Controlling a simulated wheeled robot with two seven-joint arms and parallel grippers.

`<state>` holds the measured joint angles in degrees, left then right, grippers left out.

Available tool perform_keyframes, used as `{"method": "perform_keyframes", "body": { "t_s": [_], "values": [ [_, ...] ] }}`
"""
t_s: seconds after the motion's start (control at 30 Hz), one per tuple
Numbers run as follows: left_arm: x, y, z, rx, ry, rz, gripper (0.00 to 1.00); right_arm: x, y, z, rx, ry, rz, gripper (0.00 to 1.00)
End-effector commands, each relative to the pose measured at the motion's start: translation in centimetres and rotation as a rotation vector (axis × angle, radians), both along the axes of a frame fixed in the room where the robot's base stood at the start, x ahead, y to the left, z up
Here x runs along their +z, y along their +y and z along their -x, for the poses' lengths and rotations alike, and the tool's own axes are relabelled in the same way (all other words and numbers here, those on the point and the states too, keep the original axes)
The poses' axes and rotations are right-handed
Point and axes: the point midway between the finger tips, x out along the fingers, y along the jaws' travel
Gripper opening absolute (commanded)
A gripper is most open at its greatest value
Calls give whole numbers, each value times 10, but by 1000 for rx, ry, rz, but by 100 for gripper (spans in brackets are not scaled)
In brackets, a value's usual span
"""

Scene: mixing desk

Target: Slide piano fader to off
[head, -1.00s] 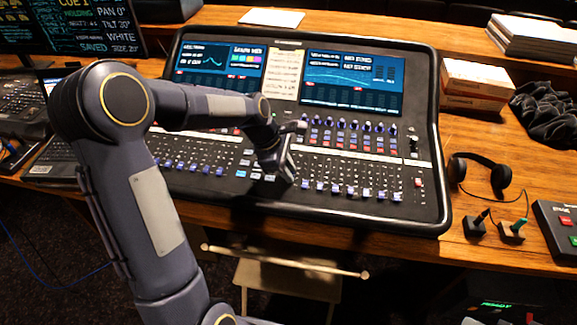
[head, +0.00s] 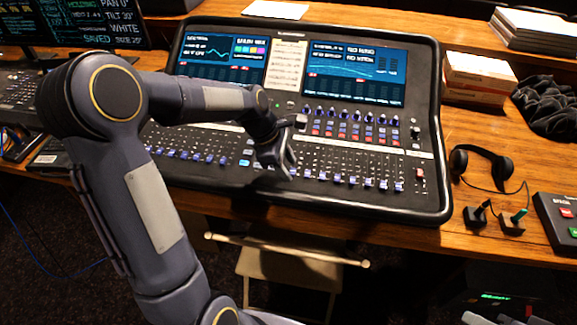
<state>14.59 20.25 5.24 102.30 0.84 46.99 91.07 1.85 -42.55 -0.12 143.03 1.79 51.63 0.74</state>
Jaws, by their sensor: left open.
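The mixing desk (head: 330,205) stands on the wooden table, with two lit screens at its back. Rows of fader caps run along its front, one bank at the left (head: 190,154) and one at the right (head: 352,181). I cannot read which fader is the piano one. My left gripper (head: 287,172) is over the front middle of the desk, at the left end of the right bank, pointing down. It is open, and no cap shows clearly between its fingers. It hides part of the panel; contact with a fader cannot be told. My right gripper is not in view.
Headphones (head: 480,166) and two small jack-like items (head: 508,220) lie right of the desk. A control box with coloured buttons (head: 560,222) is at the right edge. Boxes (head: 478,80) and dark cloth (head: 548,105) lie behind. A folding stool (head: 285,265) stands in front.

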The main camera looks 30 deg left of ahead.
Motion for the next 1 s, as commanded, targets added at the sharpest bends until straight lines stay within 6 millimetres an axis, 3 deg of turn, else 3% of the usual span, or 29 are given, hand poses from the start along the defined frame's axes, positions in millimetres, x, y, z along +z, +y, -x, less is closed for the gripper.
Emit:
{"method": "perform_keyframes", "body": {
  "t_s": [0.2,0.4,1.0],
  "values": [
    [36,14,7,1,-4,-1,44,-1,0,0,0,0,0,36],
    [57,22,12,-1,-1,0,44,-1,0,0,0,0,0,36],
    [62,23,14,-10,-5,-2,44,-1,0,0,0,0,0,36]
  ]
}}
